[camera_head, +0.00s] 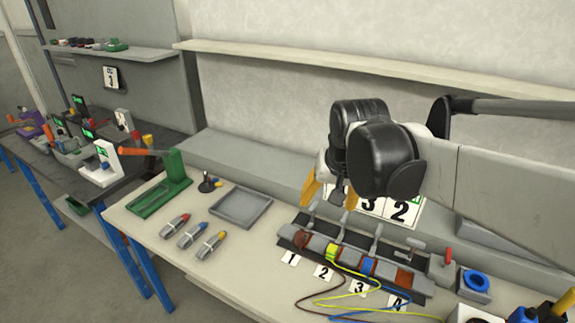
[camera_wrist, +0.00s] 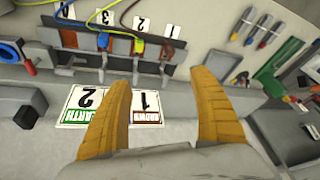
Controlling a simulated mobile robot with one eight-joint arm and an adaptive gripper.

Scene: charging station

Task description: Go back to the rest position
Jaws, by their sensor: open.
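My gripper (camera_head: 329,193) is raised over the back of the workbench (camera_head: 160,222), in front of the numbered card (camera_head: 403,211). Its two yellow fingers also show in the wrist view (camera_wrist: 163,115), spread apart with nothing between them. Below it is the row of clamps on a grey rail (camera_head: 350,252), with yellow, blue and brown-red blocks in it and cables running forward. In the wrist view the rail (camera_wrist: 100,60) lies beyond the fingertips, apart from them. The left finger partly covers the card (camera_wrist: 82,103).
A grey tray (camera_head: 241,207), three marker-like tools (camera_head: 192,235) and a green lever press (camera_head: 163,190) stand left of the rail. A blue ring part (camera_head: 475,281) is at the right. A shelf (camera_head: 370,69) runs along the wall behind my arm. A second table (camera_head: 95,165) is at the left.

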